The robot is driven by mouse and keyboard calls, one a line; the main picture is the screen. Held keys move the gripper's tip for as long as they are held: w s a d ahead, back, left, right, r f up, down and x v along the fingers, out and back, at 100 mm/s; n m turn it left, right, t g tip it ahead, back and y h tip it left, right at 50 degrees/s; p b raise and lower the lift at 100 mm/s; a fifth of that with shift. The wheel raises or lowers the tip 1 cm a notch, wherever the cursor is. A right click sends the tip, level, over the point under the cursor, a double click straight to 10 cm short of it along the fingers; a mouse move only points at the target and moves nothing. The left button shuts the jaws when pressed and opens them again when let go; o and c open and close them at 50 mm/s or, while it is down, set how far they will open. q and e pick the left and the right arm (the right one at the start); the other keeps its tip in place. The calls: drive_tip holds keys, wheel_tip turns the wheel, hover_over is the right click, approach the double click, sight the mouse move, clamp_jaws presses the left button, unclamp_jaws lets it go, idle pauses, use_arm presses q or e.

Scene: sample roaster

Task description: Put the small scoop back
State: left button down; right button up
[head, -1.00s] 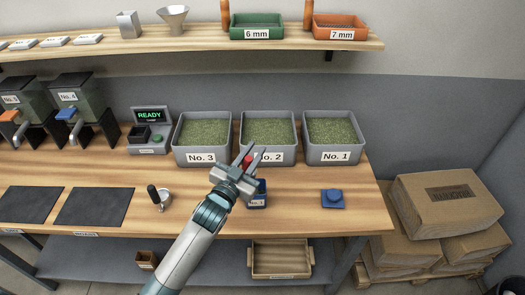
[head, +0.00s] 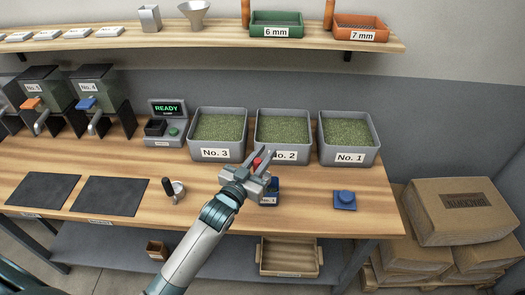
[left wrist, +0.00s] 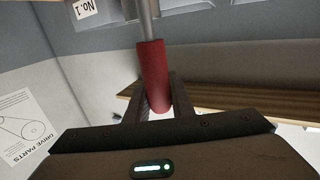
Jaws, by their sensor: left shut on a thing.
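My left gripper (head: 266,163) is in front of the No. 2 bin, above the counter. In the left wrist view its jaws (left wrist: 158,105) are shut on a red handle (left wrist: 154,72) with a grey shaft. A bit of this red handle (head: 257,161) shows in the head view. The head of this tool is not visible, so I cannot tell its size. A scoop with a black handle and a metal cup (head: 177,189) rests on the counter to the left. My right gripper is not in view.
Bins No. 3 (head: 193,134), No. 2 (head: 259,139) and No. 1 (head: 346,158) stand along the back. A blue labelled block (head: 270,190) is partly behind my gripper; a blue pad (head: 344,200) lies right. Dark mats (head: 110,196) lie left. Bare counter (head: 310,188) lies between the blue things.

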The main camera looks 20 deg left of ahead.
use_arm(q)
drive_tip(key=s+f+n+y+b, duration=0.1)
drive_tip(key=s+f+b, duration=0.2)
drive_tip(key=s+b, duration=0.3)
drive_tip(key=s+f+n+y+b, duration=0.1)
drive_tip(key=s+b, duration=0.5)
drive_tip(key=s, duration=0.7)
drive_tip(key=shift+s+f+y+b, duration=0.35)
drive_tip(key=shift+f+y, duration=0.25)
drive_tip(key=shift+f, duration=0.3)
drive_tip(key=shift+w, duration=0.15)
